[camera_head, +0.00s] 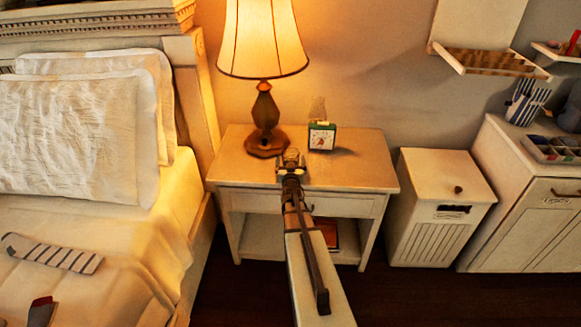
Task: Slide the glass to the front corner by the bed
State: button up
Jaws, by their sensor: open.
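A clear glass (318,108) seems to stand at the back of the nightstand (357,175), just behind a small green clock (321,136). Only its upper part shows; the clock hides the lower part. My gripper (291,156) is over the middle of the nightstand top, in front of and left of the clock. It is open, and I see nothing held in it. The gap between gripper and tabletop cannot be judged. The bed (110,240) is on the left, beside the nightstand's left side. The nightstand's front left corner is bare.
A lit lamp (265,110) stands at the back left of the nightstand, close to my gripper. The right part of the top is clear. A white bin (440,205) and a cabinet (520,205) stand to the right. An orange item (328,234) lies on the lower shelf.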

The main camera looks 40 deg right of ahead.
jog(key=shift+w+d, duration=0.15)
jog(key=c, duration=1.3)
jog(key=shift+o, duration=0.2)
jog(key=shift+w+a, duration=4.55)
jog(key=shift+a, duration=0.15)
jog(key=shift+w+a, duration=4.5)
jog(key=shift+a, duration=0.2)
jog(key=o, duration=1.3)
